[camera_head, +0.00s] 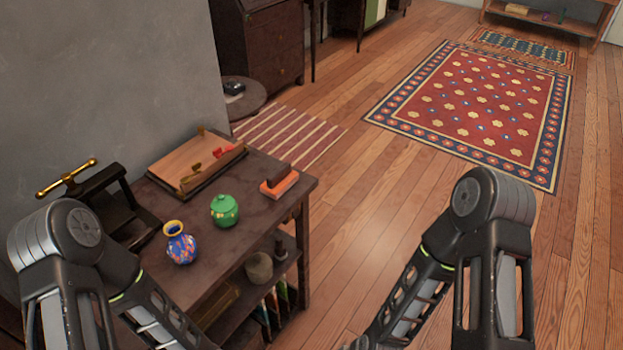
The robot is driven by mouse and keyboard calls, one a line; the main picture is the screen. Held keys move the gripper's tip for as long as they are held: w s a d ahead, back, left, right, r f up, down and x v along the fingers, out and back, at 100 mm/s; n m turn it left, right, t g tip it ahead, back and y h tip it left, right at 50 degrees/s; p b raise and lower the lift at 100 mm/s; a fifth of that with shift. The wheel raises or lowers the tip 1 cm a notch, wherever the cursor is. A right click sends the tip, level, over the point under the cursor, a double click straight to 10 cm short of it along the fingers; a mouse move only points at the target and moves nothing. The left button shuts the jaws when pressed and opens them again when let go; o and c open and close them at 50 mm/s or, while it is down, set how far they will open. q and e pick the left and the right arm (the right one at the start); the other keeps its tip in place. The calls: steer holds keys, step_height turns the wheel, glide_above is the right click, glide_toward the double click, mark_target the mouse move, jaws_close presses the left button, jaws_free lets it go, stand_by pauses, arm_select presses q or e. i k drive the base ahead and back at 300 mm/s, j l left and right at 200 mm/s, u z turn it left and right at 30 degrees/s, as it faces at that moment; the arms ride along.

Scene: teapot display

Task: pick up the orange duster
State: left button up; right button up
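The orange duster (279,185) is a small block with an orange lower part and a dark brown top. It lies on the dark wooden table (205,285) near its far right corner, and nothing covers it. My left arm comes in at the lower left, beside the table, and my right arm at the lower right, over the floor. The lower ends of both arms run out of the bottom of the picture, so neither gripper shows.
A green lidded jar (224,211) and a blue patterned vase (180,243) stand nearer on the table. A wooden tray (197,160) with small red pieces lies behind. A black press with a brass handle (66,178) is at left. The floor (345,230) right of the table is clear.

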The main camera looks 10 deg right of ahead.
mark_target(283, 178)
steer(key=u, duration=1.5)
steer(key=k+l+u, duration=0.1)
steer(key=k+l, duration=0.2)
steer(key=k, duration=0.15)
steer(key=k+l, duration=0.25)
steer(key=k, duration=0.2)
steer(key=u, duration=0.05)
